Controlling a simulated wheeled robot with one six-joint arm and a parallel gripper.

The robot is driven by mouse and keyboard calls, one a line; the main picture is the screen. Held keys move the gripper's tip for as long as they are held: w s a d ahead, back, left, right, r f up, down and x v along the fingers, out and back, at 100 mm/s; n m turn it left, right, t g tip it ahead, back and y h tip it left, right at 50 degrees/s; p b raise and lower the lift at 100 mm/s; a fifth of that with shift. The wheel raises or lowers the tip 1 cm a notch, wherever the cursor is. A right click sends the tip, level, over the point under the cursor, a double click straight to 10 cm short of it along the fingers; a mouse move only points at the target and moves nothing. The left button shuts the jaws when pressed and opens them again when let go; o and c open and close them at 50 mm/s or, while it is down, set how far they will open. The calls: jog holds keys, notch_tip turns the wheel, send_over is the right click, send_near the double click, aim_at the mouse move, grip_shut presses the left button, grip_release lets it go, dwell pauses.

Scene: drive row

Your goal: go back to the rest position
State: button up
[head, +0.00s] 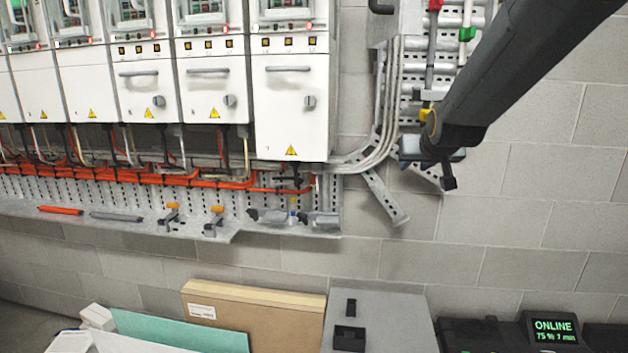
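My arm reaches in from the upper right corner, a thick dark grey link slanting down to the left. My gripper (446,178) is at its lower end, in front of the block wall and to the right of the cabinet row. Only a small dark part of it points down, and I cannot tell whether its fingers are open or shut. Nothing is clearly seen held in it. The rest position is not marked by anything in view.
White drive cabinets (288,120) line the left, with orange cables (150,178) and a perforated ledge (120,222) holding tools below. A perforated cable panel stands behind my gripper. Below are a cardboard box (255,315), a grey case (385,320) and an ONLINE display (553,330). The right wall is clear.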

jog(key=s+a+f+g, duration=0.2)
jog(key=s+f+g, duration=0.1)
jog(key=s+f, duration=0.5)
jog(key=s+a+f+g, duration=0.1)
jog(key=s+f+g, duration=0.3)
jog(key=s+f, duration=0.4)
jog(key=s+a+f+n+g+y, duration=0.1)
jog(key=s+f, duration=0.6)
jog(key=s, duration=0.9)
jog(key=a+g, duration=0.1)
jog(key=g, duration=0.1)
jog(key=shift+s+a+f+g, duration=0.15)
jog(key=shift+a+f+g, duration=0.2)
jog(key=shift+f+g, duration=0.05)
